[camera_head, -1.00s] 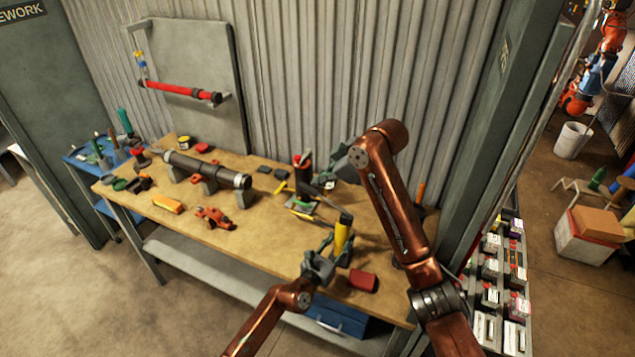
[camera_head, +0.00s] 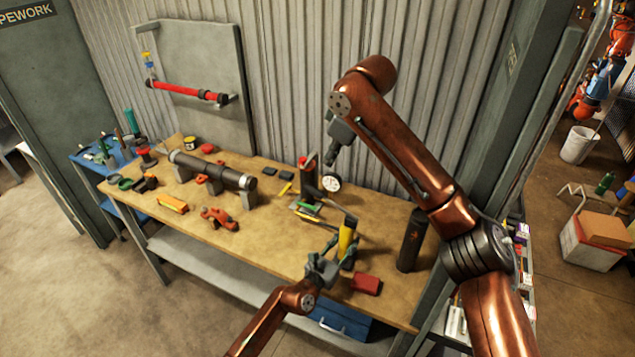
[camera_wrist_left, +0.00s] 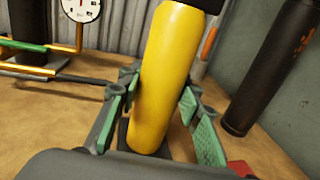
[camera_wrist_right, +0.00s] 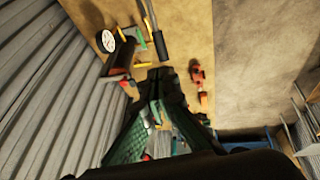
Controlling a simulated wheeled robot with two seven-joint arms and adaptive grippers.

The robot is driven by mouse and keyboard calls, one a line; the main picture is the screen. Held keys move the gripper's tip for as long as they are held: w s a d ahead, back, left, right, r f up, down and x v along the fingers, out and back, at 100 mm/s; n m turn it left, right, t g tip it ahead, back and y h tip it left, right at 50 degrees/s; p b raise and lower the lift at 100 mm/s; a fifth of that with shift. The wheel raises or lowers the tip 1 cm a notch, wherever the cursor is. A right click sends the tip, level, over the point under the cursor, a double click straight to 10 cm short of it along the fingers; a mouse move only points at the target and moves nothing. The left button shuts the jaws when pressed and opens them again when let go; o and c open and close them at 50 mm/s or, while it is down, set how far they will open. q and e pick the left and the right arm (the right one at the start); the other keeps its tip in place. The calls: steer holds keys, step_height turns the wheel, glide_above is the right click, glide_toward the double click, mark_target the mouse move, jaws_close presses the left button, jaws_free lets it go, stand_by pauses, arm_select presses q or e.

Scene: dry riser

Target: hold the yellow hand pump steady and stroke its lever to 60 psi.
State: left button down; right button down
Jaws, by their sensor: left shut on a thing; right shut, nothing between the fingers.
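The yellow hand pump (camera_head: 345,240) stands upright near the front right of the bench. My left gripper (camera_head: 325,266) is shut on its yellow body, and the left wrist view shows a finger on each side of the yellow barrel (camera_wrist_left: 163,75). The pump's dark lever (camera_head: 338,210) slants up to the left from the pump head; its grip also shows in the right wrist view (camera_wrist_right: 160,45). A white round gauge (camera_head: 331,183) stands behind the pump; its reading is too small to tell. My right gripper (camera_head: 331,157) is shut and empty, raised above the bench behind the lever, apart from it.
A red-topped dark cylinder (camera_head: 308,175) stands by the gauge. A tall black cylinder (camera_head: 411,240) stands right of the pump, and a red block (camera_head: 366,284) lies in front.

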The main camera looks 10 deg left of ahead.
arm_select(q)
steer(key=shift+r, duration=0.1)
arm_select(e)
steer(key=x, duration=1.4)
steer(key=shift+a, duration=0.1)
arm_select(q)
steer(key=shift+d, duration=0.1)
arm_select(e)
steer(key=a+f, duration=0.3)
steer(key=f, duration=0.3)
steer(key=shift+w+a+f, duration=0.2)
steer(key=shift+w, duration=0.3)
step_height(320, 180, up, 14)
glide_above(314, 189)
steer(key=s+a, duration=0.2)
steer(key=a, duration=0.2)
steer(key=shift+s+d+r, duration=0.15)
steer(key=shift+d, duration=0.05)
